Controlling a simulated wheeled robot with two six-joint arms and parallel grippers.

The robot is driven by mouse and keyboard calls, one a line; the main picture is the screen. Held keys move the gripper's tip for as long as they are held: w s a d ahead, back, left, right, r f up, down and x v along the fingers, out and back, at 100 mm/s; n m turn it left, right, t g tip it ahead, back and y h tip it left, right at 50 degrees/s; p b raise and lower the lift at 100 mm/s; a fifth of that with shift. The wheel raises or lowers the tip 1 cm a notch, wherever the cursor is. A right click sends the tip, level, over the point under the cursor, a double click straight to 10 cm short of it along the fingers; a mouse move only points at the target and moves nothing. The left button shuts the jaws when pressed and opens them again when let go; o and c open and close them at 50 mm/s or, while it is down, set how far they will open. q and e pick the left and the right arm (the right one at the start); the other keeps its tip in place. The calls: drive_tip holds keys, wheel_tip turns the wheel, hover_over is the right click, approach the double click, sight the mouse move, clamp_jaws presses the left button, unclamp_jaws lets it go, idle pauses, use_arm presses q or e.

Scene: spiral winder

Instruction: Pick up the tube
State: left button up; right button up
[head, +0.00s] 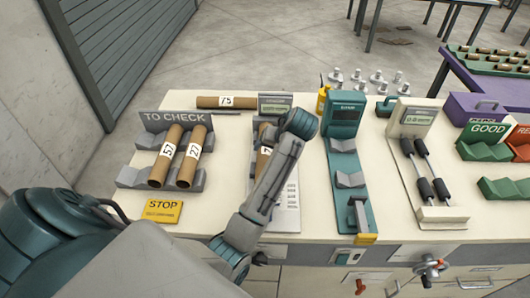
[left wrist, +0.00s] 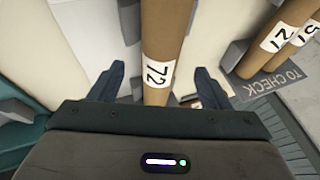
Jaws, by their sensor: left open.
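A brown cardboard tube (head: 262,162) lies in a grey cradle at mid-table in the head view, partly covered by my left arm. In the left wrist view this tube (left wrist: 168,35) has a white label that reads 72 and runs between my left gripper's (left wrist: 160,78) two fingers. The fingers are open, with a gap to the tube on each side. In the head view that gripper is mostly hidden by my own arm. Two more labelled tubes, one on the left (head: 165,155) and one on the right (head: 192,157), lie in the TO CHECK rack (head: 140,150). My right gripper is not in view.
Another tube (head: 226,102) lies across the back of the table. A yellow STOP sign (head: 162,211) is at the front left. A teal device (head: 345,112), a twin-rod stand (head: 412,120) and green cradles (head: 485,150) stand to the right.

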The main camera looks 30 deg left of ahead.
sight(267, 150)
use_arm(q)
drive_tip(key=a+f, duration=0.1)
drive_tip(key=w+a+f+p, duration=0.1)
drive_tip(key=a+f+p, duration=0.1)
drive_tip(key=shift+w+f, duration=0.35)
drive_tip(key=shift+w+a+f, duration=0.1)
drive_tip(key=shift+a+f, duration=0.05)
drive_tip(key=shift+f, duration=0.1)
drive_tip(key=c, duration=1.4)
drive_tip(key=shift+o, duration=0.2)
drive_tip(key=shift+r, duration=0.1)
